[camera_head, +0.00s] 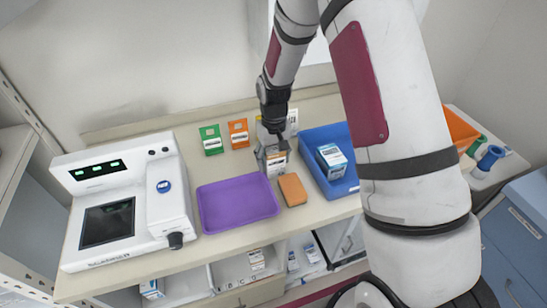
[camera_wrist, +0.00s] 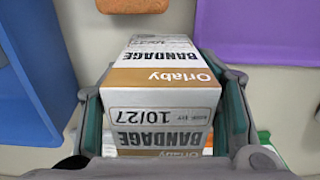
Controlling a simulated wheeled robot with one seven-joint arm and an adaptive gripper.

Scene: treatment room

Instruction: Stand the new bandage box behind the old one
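A white and brown bandage box (camera_head: 275,163), marked "Orlaby BANDAGE 10/27", is between the fingers of my gripper (camera_head: 272,150). In the wrist view the box (camera_wrist: 160,98) fills the space between the two fingers (camera_wrist: 165,120), which lie close against its sides. I cannot tell whether its base touches the counter. Another pale box (camera_head: 292,120) shows behind my gripper, partly hidden by it, and its label cannot be read. Which box is old or new cannot be told from the head view.
A green box (camera_head: 211,139) and an orange box (camera_head: 239,133) stand at the back of the counter. A purple tray (camera_head: 238,203) and an orange block (camera_head: 292,189) lie in front. A blue bin (camera_head: 313,142) holding a blue-white box (camera_head: 332,160) is at right. A white device (camera_head: 118,205) stands left.

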